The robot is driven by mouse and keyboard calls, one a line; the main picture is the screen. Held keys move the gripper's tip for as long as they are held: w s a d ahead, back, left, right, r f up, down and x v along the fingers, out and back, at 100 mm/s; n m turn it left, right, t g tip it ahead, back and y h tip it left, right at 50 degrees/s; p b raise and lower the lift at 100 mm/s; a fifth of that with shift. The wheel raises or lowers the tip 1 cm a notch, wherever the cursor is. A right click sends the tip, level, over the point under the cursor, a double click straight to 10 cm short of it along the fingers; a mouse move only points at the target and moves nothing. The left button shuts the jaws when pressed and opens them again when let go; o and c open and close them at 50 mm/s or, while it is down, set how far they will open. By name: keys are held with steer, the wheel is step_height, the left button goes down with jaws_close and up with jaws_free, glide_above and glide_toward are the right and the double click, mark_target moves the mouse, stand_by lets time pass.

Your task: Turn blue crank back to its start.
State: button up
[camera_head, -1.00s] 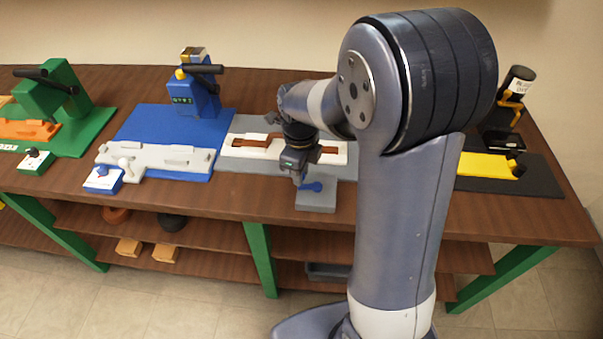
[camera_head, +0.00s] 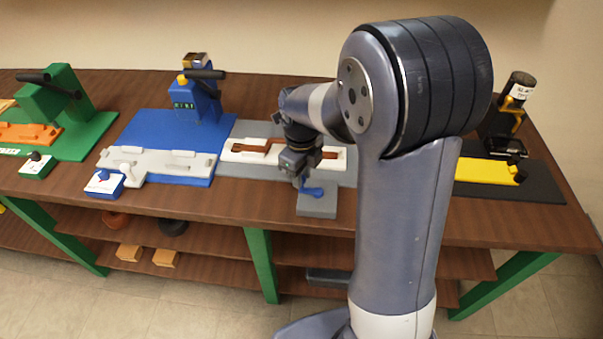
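The blue crank (camera_head: 314,191) sits on a grey block (camera_head: 316,208) at the front edge of the table, right of the middle of the view. Its arm points to the right, and its left end is partly hidden by my gripper. My gripper (camera_head: 300,178) points down right above the crank's left end. It is small and dark here, so I cannot tell whether its fingers are open, shut or touching the crank.
Behind the crank is a grey mat with a white fixture (camera_head: 240,152) holding a brown piece. To the left are a blue station (camera_head: 150,125) and a green one (camera_head: 90,125). A yellow block (camera_head: 485,171) on a black mat is at the right. My arm hides the table between.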

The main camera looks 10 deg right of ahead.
steer(key=o, duration=0.3)
step_height(320, 180, up, 11)
steer(key=shift+s+f, duration=0.1)
stand_by(0.5)
steer(key=shift+f, duration=0.1)
step_height(320, 180, down, 11)
steer(key=shift+r, duration=0.1)
steer(key=shift+n, duration=0.3)
steer(key=shift+r, duration=0.1)
stand_by(0.4)
